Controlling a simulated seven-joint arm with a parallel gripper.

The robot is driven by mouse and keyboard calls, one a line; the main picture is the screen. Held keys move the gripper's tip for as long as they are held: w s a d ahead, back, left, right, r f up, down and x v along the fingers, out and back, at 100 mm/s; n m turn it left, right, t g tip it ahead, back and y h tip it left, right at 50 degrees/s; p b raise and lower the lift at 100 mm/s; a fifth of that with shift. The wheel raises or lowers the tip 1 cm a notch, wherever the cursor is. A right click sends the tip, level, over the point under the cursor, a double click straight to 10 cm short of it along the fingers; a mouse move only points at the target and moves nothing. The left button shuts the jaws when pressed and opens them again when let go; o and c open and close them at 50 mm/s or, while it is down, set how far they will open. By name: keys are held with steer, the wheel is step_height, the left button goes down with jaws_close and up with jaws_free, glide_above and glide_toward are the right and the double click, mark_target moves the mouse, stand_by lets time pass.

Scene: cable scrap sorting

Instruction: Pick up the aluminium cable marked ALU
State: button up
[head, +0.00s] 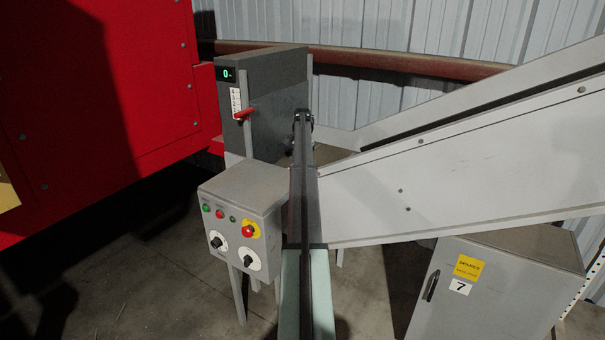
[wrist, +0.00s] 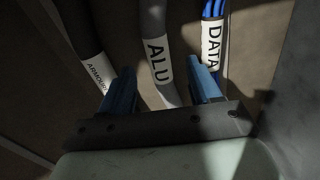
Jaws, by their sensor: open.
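In the wrist view, the grey aluminium cable with a white label marked ALU (wrist: 157,62) runs down the middle of the picture. My gripper (wrist: 161,68) is open, with one blue finger on each side of the ALU cable in the picture. Whether the fingers reach down to the cable's depth I cannot tell. The lower end of the cable passes out of sight behind the gripper body. In the head view my arm reaches forward, and neither the cables nor the fingers can be made out.
A dark cable labelled ARMOUR (wrist: 97,68) lies left of the left finger. A bundle of blue wires labelled DATA (wrist: 212,40) lies close by the right finger. In the head view, a control box (head: 243,205) and a grey sloping chute (head: 450,165) flank my arm.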

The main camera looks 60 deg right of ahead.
step_height(320, 180, down, 4)
steer(key=shift+s+d+f, duration=0.1)
steer(key=shift+d, duration=0.05)
steer(key=shift+c, duration=0.2)
jaws_close()
stand_by(0.5)
